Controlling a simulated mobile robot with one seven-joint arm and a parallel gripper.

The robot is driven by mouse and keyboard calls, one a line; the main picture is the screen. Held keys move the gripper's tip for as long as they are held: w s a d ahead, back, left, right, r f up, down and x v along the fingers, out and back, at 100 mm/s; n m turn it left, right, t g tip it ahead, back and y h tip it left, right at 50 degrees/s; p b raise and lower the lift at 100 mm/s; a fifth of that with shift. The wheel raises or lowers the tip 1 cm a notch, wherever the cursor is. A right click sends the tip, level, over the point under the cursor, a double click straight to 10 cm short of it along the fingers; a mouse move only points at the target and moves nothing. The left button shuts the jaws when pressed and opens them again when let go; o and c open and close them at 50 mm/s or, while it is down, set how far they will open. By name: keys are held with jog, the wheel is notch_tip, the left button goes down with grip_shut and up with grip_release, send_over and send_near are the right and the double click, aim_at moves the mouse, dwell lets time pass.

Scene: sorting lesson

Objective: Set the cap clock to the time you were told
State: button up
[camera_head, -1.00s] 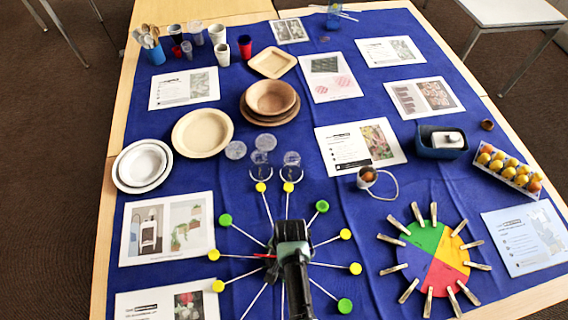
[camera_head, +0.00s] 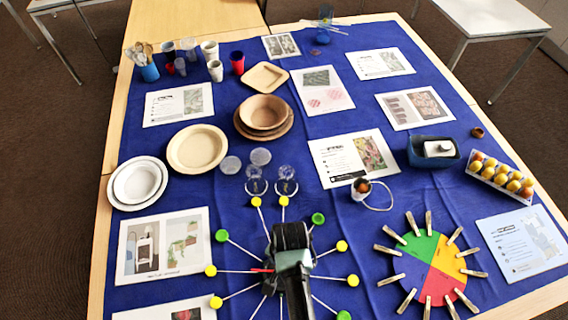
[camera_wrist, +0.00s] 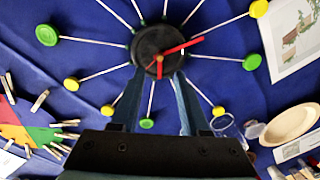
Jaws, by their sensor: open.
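The cap clock has a black hub (camera_wrist: 155,42), white spokes and yellow and green caps; it lies on the blue cloth. In the wrist view, one longer red hand (camera_wrist: 185,46) points right and slightly up, and a shorter one (camera_wrist: 159,69) points down. My gripper (camera_wrist: 158,80) is open, its two fingers apart at the lower side of the hub, with the shorter hand between their tips. I cannot tell their height above it. In the head view, my gripper (camera_head: 291,238) hides the hub; only a red hand tip (camera_head: 261,270) shows at its left.
A coloured disc with clothespins (camera_head: 430,268) lies right of the clock. Two glasses (camera_head: 270,180) stand close behind it. Plates and bowls (camera_head: 196,149), printed sheets (camera_head: 163,245), a blue tub (camera_head: 433,153) and an egg box (camera_head: 500,178) fill the table.

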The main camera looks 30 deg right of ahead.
notch_tip(320, 180, up, 6)
jog(key=shift+s, duration=0.25)
jog(key=shift+d, duration=0.1)
dwell(0.4)
